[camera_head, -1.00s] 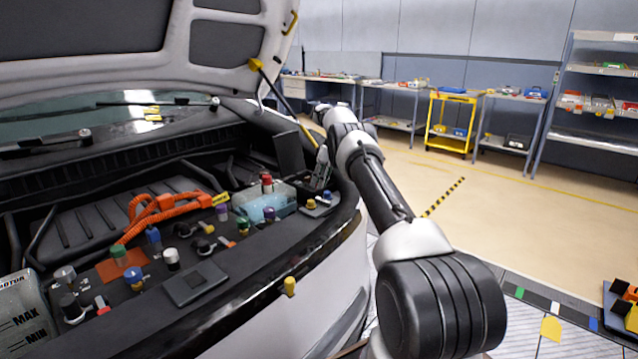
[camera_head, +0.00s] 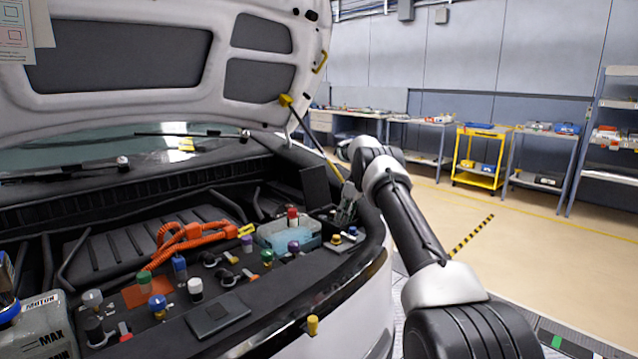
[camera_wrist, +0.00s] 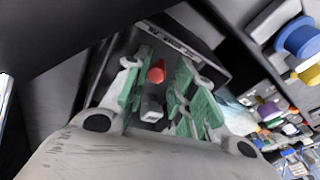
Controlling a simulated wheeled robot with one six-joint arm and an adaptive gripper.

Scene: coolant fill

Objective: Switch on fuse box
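The fuse box (camera_head: 318,187) is at the right rear of the engine bay, its dark lid standing open. In the wrist view, the dark box interior (camera_wrist: 205,62) holds a red-topped switch (camera_wrist: 156,72) with a pale grey part (camera_wrist: 152,108) just below it. My gripper (camera_wrist: 160,88) is open, its green-padded fingers on either side of the red and grey parts. I cannot tell whether either finger touches them. In the head view my gripper (camera_head: 346,205) reaches down at the box from the right; the switch is hidden there.
A clear bluish tank (camera_head: 290,234) with a red cap stands left of the box. Open floor lies to the right.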

